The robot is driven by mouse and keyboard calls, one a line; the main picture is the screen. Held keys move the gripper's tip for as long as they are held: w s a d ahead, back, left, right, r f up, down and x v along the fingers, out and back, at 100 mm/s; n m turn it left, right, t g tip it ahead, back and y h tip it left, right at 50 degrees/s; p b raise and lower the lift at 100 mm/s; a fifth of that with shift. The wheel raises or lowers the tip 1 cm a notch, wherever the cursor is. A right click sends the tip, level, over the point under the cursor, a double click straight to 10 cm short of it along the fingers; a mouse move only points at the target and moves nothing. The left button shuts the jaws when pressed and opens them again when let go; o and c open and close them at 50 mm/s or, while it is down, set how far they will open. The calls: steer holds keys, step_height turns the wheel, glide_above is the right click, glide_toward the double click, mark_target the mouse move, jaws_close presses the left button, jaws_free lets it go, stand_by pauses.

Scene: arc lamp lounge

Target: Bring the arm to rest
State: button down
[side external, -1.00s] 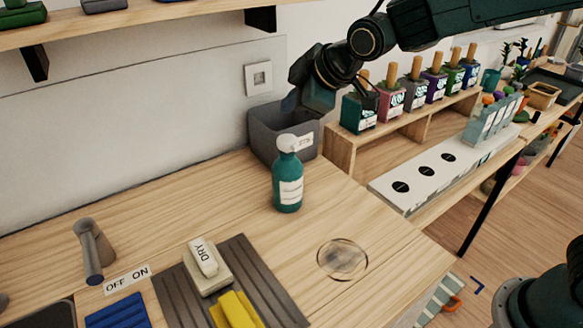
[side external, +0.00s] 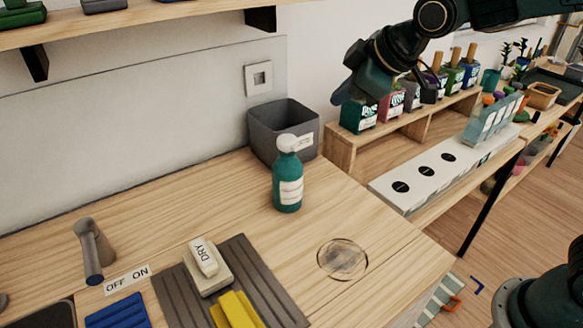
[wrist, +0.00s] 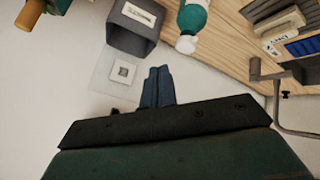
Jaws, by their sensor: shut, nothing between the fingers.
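My gripper (side external: 347,95) is raised in the air in front of the row of bottles on the wooden shelf, above and to the right of the grey bin (side external: 283,125). In the wrist view the two fingers of my gripper (wrist: 158,72) lie together with nothing between them. A teal bottle with a white cap (side external: 288,180) stands upright on the table, in front of the bin and apart from my gripper.
Several square bottles with wooden caps (side external: 358,117) stand on the wooden riser behind my gripper. A white sponge marked DRY (side external: 205,262) and a yellow cloth (side external: 236,310) lie on a ridged grey mat (side external: 262,270). A tap (side external: 92,250) is at left.

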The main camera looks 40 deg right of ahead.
steer(key=s+d+f+m+g, duration=0.1)
steer(key=s+d+m, duration=0.2)
steer(key=s, duration=0.5)
steer(key=s+d+m+h, duration=0.1)
steer(key=s+d, duration=0.3)
steer(key=s, duration=0.5)
steer(key=s+d+f+m+g, duration=0.1)
steer(key=s+d+m, duration=0.2)
steer(key=s, duration=0.5)
steer(key=shift+s+d+f+m+g, duration=0.25)
steer(key=shift+f+m+g, duration=0.1)
steer(key=shift+m, duration=0.45)
